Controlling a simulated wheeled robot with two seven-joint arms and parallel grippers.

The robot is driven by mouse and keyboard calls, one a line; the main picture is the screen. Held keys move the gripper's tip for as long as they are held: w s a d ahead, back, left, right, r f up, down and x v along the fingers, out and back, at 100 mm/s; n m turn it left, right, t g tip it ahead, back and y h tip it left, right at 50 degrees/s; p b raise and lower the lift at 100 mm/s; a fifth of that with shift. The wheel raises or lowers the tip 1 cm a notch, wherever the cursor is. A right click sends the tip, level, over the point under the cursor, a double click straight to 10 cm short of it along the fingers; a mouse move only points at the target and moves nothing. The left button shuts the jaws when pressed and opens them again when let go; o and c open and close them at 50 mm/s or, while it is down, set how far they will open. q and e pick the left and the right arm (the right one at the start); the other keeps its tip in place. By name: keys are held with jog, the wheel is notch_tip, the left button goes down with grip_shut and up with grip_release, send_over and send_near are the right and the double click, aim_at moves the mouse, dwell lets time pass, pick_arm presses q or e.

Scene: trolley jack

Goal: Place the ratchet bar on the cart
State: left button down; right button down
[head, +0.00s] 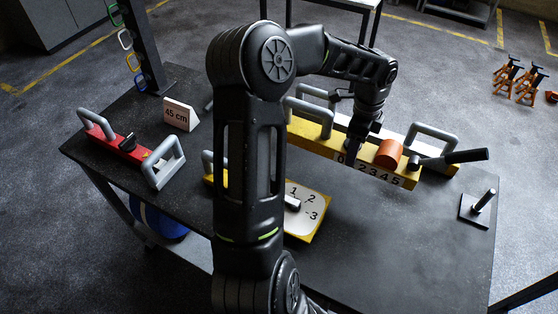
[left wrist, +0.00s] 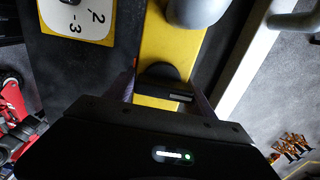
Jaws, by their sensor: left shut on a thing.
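My left gripper (head: 354,153) points down at the yellow bar with a number scale (head: 402,181) on the dark cart top (head: 400,250). In the left wrist view my left gripper (left wrist: 163,88) is shut on a black rounded knob (left wrist: 165,72) against the yellow bar (left wrist: 160,40). An orange cylinder (head: 389,153) and a black-handled rod (head: 466,156) sit at the bar's right end. I cannot tell for sure which piece is the ratchet bar. My right gripper is not in view.
A red block with grey handles (head: 128,147) and a "45 cm" sign (head: 179,115) stand at the left. A numbered dial plate (head: 306,215) lies partly behind my arm. An upright peg (head: 484,201) stands at the right. Orange jack stands (head: 530,84) are on the floor.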

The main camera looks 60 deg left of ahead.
pick_arm(q)
jog(key=shift+w, duration=0.15)
jog(key=shift+r, duration=0.1)
jog(key=shift+f, duration=3.2)
jog(key=shift+f, duration=0.4)
jog(key=shift+f+b, duration=0.95)
jog(key=shift+f, duration=0.5)
jog(key=shift+f, duration=0.15)
jog(key=shift+c, duration=1.6)
grip_release()
jog(key=shift+s, duration=0.2)
